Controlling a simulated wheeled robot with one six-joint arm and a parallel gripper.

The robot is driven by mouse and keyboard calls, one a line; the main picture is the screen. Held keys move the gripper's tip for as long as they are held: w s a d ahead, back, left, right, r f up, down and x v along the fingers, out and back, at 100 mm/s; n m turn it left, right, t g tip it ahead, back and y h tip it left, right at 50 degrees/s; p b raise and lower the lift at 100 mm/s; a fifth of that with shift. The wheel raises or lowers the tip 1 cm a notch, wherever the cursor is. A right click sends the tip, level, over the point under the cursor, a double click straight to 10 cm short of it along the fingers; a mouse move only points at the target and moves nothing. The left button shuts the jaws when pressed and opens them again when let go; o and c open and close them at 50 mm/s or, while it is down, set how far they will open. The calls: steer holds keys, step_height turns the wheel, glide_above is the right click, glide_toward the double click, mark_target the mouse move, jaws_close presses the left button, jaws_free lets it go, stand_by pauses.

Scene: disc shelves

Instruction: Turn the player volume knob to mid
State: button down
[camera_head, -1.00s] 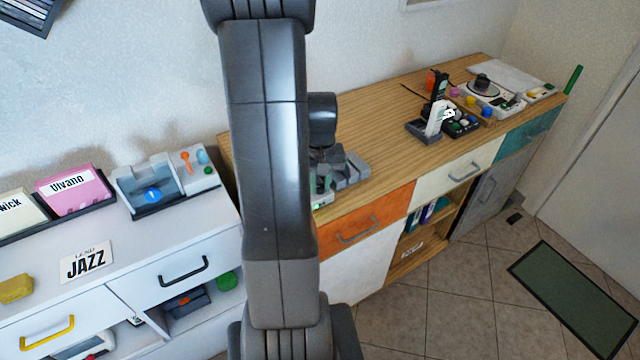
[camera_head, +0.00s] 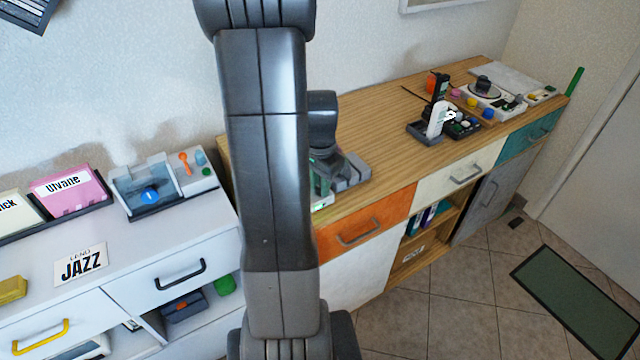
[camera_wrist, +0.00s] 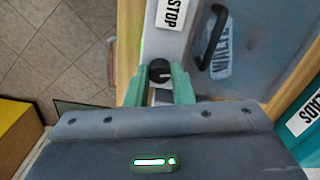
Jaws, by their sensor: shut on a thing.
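A small round dark knob (camera_wrist: 160,72) with a pale pointer line shows in the wrist view, on a grey panel (camera_wrist: 182,48). My gripper (camera_wrist: 160,78) has its two green fingers on either side of the knob and is shut on it. The pointer runs roughly sideways across the knob in this view; the fingers partly hide its sides. In the head view, my arm covers most of the player (camera_head: 352,172) on the wooden cabinet, and the knob is hidden there.
A STOP label (camera_wrist: 172,14) and a black curved handle (camera_wrist: 212,38) are close to the knob. The wooden cabinet top (camera_head: 385,115) is clear between the player and a dark stand (camera_head: 425,132). A white cabinet (camera_head: 115,245) with a disc device (camera_head: 150,190) stands at left.

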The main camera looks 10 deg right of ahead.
steer(key=shift+r+m, duration=0.1)
steer(key=shift+m, duration=1.2)
steer(key=c, duration=1.3)
jaws_free()
steer(key=shift+o, duration=0.2)
